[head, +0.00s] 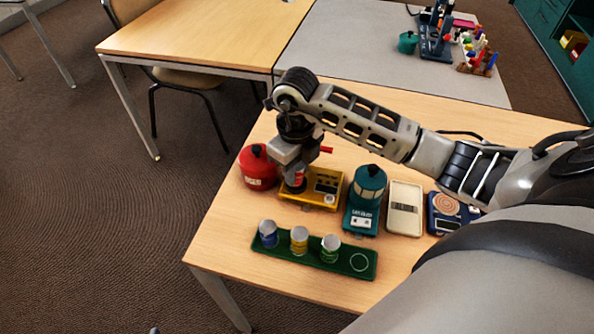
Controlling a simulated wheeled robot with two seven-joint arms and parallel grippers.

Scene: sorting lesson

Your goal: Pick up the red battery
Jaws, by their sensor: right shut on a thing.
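My right gripper (294,181) points down over the yellow device (323,197) and is shut on the red battery (299,174). Only a small part of the battery shows between the fingers. The fingers hide the rest, so I cannot tell whether its bottom touches the yellow device.
A green tray (313,264) in front holds a blue, a yellow and a green can-shaped piece and has an empty ring at its right end. A red pot (257,167) stands left of the yellow device. A teal device (361,218) with a teal pot, a cream device (404,209) and a blue scale (446,213) stand to its right.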

